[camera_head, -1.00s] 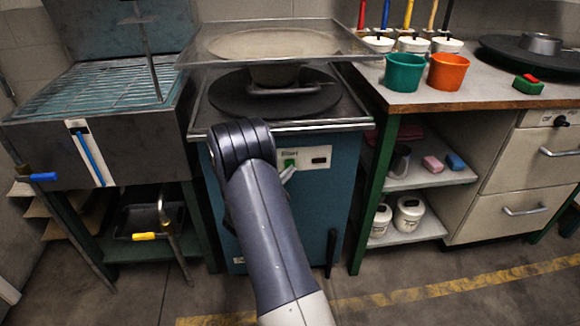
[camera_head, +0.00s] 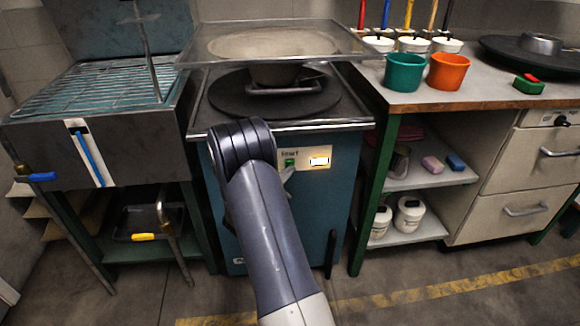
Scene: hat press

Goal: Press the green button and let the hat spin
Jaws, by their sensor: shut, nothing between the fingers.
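The hat press (camera_head: 345,180) is a blue cabinet in the middle, with a dark round plate (camera_head: 225,98) on top. A pale round hat form (camera_head: 290,42) shows beneath a clear cover above the plate. The green button (camera_head: 289,163) sits on a white front panel, left of a small display (camera_head: 319,161) that glows white-yellow. My arm reaches up from the bottom centre. The visible tip of my gripper (camera_head: 287,174) is at the panel, just below the green button. It is shut and empty. Most of the gripper is hidden behind my arm, and I cannot tell whether it touches the button.
A wire-rack basin (camera_head: 95,90) stands left. On the right bench are a green cup (camera_head: 404,73), an orange cup (camera_head: 449,72) and a separate green box with a red button (camera_head: 528,85). The floor in front is clear.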

